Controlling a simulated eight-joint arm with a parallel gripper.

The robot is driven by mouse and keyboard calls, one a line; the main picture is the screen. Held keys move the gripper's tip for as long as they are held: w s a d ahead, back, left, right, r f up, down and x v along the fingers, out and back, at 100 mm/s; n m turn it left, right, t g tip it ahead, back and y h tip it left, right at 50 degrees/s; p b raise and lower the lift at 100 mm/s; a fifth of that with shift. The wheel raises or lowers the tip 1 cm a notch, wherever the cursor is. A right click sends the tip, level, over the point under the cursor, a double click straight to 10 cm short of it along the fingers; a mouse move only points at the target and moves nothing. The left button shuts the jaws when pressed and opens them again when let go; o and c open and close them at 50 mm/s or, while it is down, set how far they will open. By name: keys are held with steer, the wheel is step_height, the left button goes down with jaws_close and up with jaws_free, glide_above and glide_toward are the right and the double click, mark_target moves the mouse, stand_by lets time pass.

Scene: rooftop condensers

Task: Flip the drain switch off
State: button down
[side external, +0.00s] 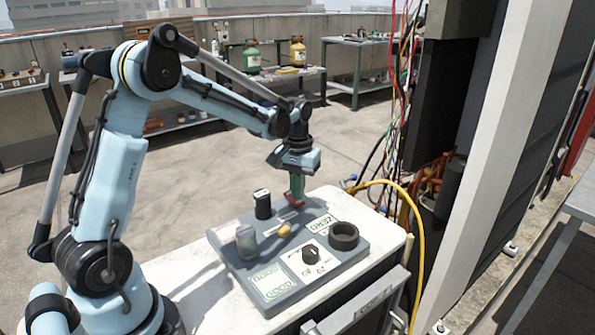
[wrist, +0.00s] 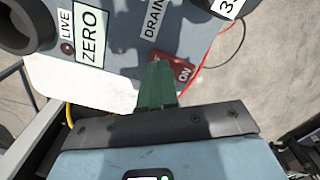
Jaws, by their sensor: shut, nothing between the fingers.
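The drain switch is a red rocker (wrist: 182,72) marked ON, beside the DRAIN label (wrist: 155,18) in the wrist view. In the side external view a little red shows below my fingertips at the panel's far edge. My gripper (side external: 296,196) points down there with its green fingers together and empty. In the wrist view my gripper (wrist: 157,66) overlaps the switch's left part and hides it. The ON lettering stays visible to the right of the fingers. I cannot tell whether the fingertips touch the switch or which way the rocker is tilted.
The grey panel (side external: 262,243) lies on a white-topped cart (side external: 190,275). It carries a black ring (side external: 344,235), a black knob (side external: 309,253), a yellow part (side external: 285,230), a grey upright piece (side external: 246,242) and a black cylinder (side external: 262,204). A yellow hose (side external: 421,240) and wires hang to the right.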

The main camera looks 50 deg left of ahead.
step_height(320, 180, up, 6)
steer(key=shift+r, duration=0.2)
stand_by(0.6)
steer(key=s+d+r+m+t, duration=0.2)
steer(key=s+d+m+t, duration=0.4)
steer(key=s+d, duration=0.6)
steer(key=shift+s+d+t, duration=0.2)
steer(key=shift+s+t, duration=0.4)
steer(key=shift+s, duration=0.2)
stand_by(0.4)
